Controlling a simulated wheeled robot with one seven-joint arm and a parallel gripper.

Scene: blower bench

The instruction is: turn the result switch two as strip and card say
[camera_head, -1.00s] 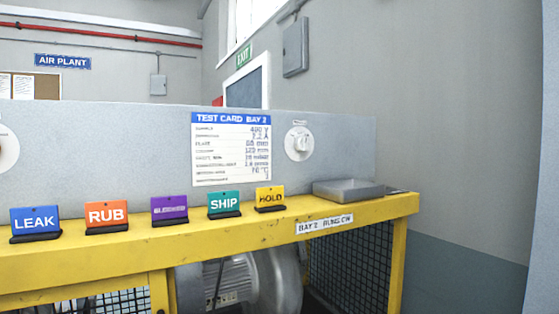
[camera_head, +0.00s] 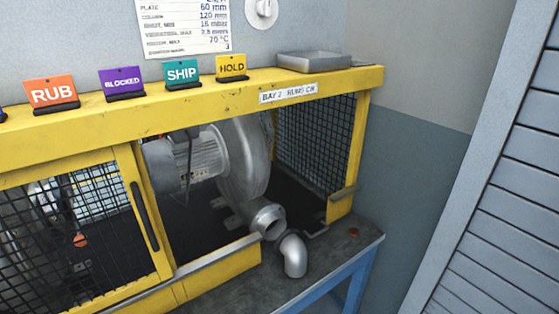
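The result switch, a white knob on a round white plate (camera_head: 262,10), shows at the top edge of the view, partly cut off; its setting cannot be read. The test card (camera_head: 183,24) is on the grey panel left of it, its upper part out of view; lines such as "60 mm", "120 mm" and "70 °C" show. The blower (camera_head: 243,165) stands in the bay below. My gripper is not in view.
Tags RUB (camera_head: 52,93), BLOCKED (camera_head: 122,82), SHIP (camera_head: 181,73) and HOLD (camera_head: 231,67) stand along the yellow beam (camera_head: 150,118). A grey tray (camera_head: 314,61) sits at its right end. A metal elbow (camera_head: 293,256) lies by the blower outlet. A louvred panel (camera_head: 500,200) is at right.

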